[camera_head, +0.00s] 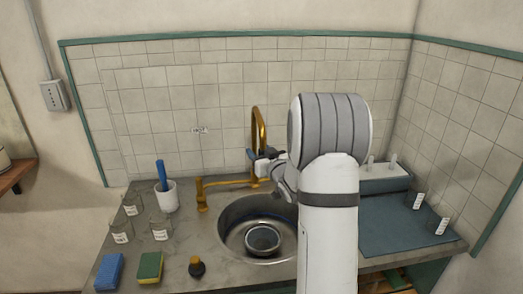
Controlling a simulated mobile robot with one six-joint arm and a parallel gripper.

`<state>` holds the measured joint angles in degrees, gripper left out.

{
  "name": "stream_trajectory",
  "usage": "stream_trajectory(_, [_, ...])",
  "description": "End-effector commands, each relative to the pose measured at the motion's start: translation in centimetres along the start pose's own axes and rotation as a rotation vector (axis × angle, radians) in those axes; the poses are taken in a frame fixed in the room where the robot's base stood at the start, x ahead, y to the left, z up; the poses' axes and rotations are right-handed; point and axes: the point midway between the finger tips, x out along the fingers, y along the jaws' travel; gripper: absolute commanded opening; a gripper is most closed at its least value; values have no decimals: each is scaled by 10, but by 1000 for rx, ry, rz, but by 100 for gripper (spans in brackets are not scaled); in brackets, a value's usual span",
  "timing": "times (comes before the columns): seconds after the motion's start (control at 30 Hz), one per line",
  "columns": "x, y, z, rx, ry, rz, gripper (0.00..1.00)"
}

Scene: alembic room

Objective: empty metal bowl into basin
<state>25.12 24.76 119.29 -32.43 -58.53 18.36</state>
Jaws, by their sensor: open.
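The basin (232,213) is a round metal sink set into the grey counter, partly hidden on its right by my arm. A round metal bowl (263,238) sits inside the basin, low down; whether it holds anything is too small to tell. My gripper (256,160) is above the back of the basin, close to the brass tap, pointing left. It is open, and I see nothing between its fingers. It is clear of the bowl.
A brass tap (259,130) rises behind the basin. Left are glass jars (161,230), a white cup (165,197) with a blue-handled tool, a blue sponge (110,272), a green-yellow sponge (150,267) and a dark bottle (197,266). Right lies a blue-grey mat (395,232) with small labelled vials.

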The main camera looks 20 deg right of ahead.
Motion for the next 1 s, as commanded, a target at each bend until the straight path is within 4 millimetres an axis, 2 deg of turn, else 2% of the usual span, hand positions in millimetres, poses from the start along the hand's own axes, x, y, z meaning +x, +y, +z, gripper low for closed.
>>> stream_trajectory(0.23, [1, 0, 0, 0, 0, 1, 49])
stream_trajectory(0.8, [0, 1, 0, 0, 0, 2, 2])
stream_trajectory(1.0, [0, 1, 0, 0, 0, 2, 0])
